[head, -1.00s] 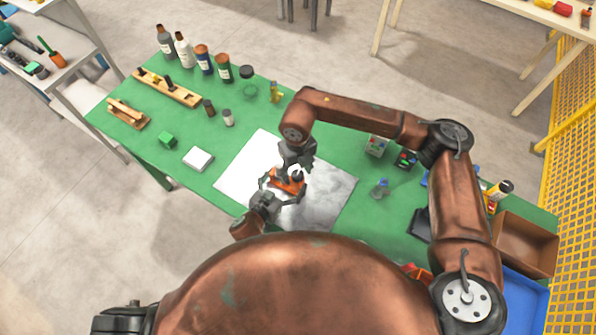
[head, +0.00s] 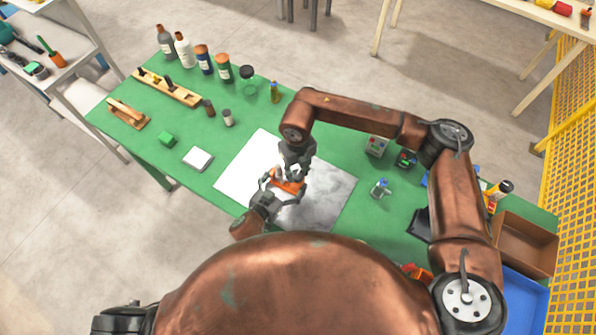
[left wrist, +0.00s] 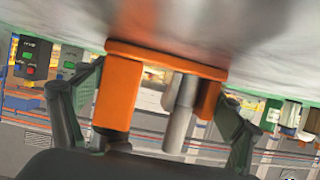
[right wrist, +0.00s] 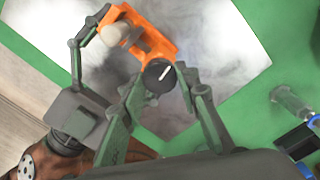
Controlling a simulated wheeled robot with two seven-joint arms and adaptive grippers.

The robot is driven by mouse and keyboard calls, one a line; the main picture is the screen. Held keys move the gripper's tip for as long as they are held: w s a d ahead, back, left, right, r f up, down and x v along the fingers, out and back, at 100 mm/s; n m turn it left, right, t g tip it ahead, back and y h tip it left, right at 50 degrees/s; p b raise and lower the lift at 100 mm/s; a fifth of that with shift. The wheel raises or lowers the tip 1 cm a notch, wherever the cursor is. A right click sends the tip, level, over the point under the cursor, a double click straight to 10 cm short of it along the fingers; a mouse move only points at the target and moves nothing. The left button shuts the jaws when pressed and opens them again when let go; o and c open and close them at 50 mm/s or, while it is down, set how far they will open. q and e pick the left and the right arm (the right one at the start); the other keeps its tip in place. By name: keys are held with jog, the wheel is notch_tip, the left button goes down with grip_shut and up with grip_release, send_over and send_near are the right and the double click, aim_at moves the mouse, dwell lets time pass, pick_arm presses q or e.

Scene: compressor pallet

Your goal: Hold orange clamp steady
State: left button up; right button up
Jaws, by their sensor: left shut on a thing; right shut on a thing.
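The orange clamp (head: 289,187) stands on the sheet on the green table. My left gripper (left wrist: 150,105) is shut on the clamp, with one finger on each side of its orange body; the sheet's surface fills the top of the left wrist view. The clamp also shows in the right wrist view (right wrist: 125,65), with a pale rounded part and a black knob (right wrist: 158,75) bearing a white line. My right gripper (right wrist: 160,88) is shut on the knob, fingertips at its sides. In the head view my right gripper (head: 295,172) comes from above and hides the knob.
The white and grey sheet (head: 245,165) lies on the green table (head: 190,135). A white block (head: 198,158) and a green block (head: 167,139) lie to the left. Several bottles (head: 203,60) stand at the back.

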aim_at(297, 175)
jog(key=shift+m, duration=0.9)
jog(key=o, duration=1.2)
jog(key=shift+c, duration=0.2)
jog(key=shift+r, duration=0.1)
notch_tip(297, 175, up, 12)
pick_arm(q)
jog(key=o, duration=1.5)
